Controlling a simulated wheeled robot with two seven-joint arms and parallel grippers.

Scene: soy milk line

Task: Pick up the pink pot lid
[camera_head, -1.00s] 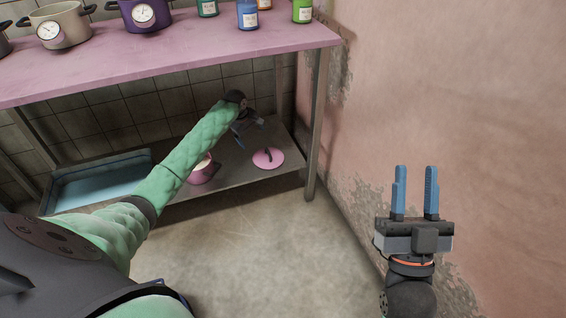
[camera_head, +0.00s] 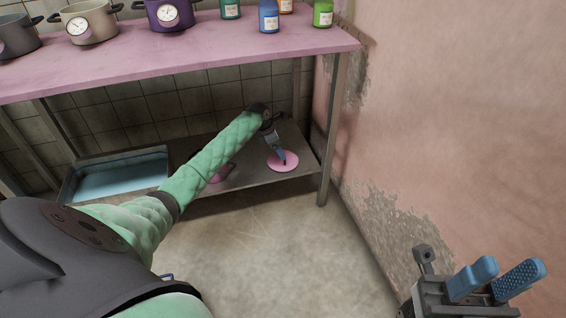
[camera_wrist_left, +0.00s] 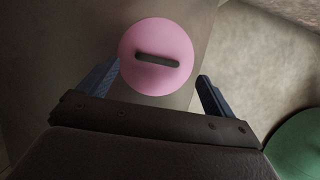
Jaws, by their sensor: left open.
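The pink pot lid (camera_head: 284,166) lies flat on the lower shelf, near its right front corner. It also shows in the left wrist view (camera_wrist_left: 156,76), with a dark bar handle (camera_wrist_left: 157,60) across its top. My left gripper (camera_head: 282,157) is at the lid in the head view. In the left wrist view my left gripper (camera_wrist_left: 152,84) is open, with one blue finger on each side of the lid and nothing between them gripped. A pink pot (camera_head: 218,174) on the shelf is mostly hidden behind my left arm. My right gripper (camera_head: 497,280) is open and empty, at the lower right.
The pink upper shelf (camera_head: 190,65) holds pots and several bottles above my left arm. A blue tray (camera_head: 120,178) sits at the left of the lower shelf (camera_head: 245,180). A metal leg (camera_head: 334,130) and a pink wall stand right of the lid. The floor in front is clear.

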